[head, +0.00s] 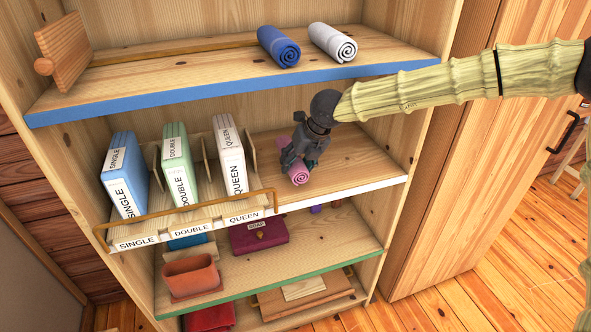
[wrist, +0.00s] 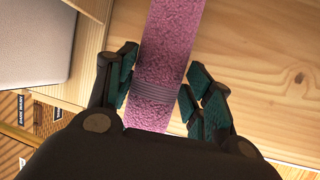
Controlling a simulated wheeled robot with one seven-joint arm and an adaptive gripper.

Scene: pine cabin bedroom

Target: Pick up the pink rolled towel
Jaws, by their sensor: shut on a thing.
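The pink rolled towel (head: 299,174) lies on the middle shelf with the white front edge, right of the labelled sheet sets. My gripper (head: 300,158) reaches down over it from above and is shut on it. In the wrist view the towel (wrist: 167,65) runs lengthwise between the two dark green finger pads of my gripper (wrist: 158,92), which sit on either side of it near a grey band. The head view does not clearly show any gap between the towel and the shelf.
Blue (head: 279,46) and white (head: 333,43) rolled towels lie on the upper shelf (head: 180,86), above my gripper. SINGLE (head: 124,175), DOUBLE (head: 179,166) and QUEEN (head: 230,155) sets stand in a rack to the left. The middle shelf (head: 360,165) is bare right of the pink towel.

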